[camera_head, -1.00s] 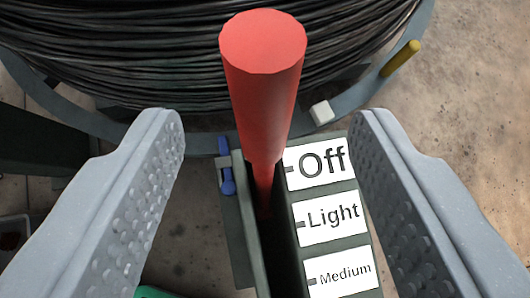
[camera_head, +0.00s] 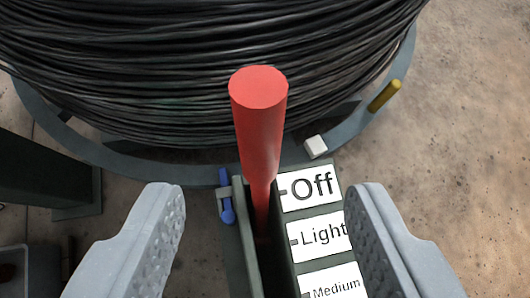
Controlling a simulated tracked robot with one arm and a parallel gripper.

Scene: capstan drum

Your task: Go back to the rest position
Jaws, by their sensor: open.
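My gripper (camera_head: 262,205) is open, with one grey finger on each side of the picture's lower half. Nothing is between the fingertips except the view of the lever box behind. A red lever (camera_head: 260,130) stands up from a dark slot, ahead of the fingertips and apart from them. Its base is level with the label marked Off (camera_head: 310,188). Below that are the labels Light (camera_head: 318,237) and Medium (camera_head: 335,288); the right finger partly covers their right side.
A large drum wound with black cable (camera_head: 200,70) fills the back, on a grey ring base (camera_head: 130,163). A yellow peg (camera_head: 385,96) and a white block (camera_head: 316,146) sit on the ring. A blue latch (camera_head: 226,197) is beside the slot. Bare floor (camera_head: 460,140) lies to the right.

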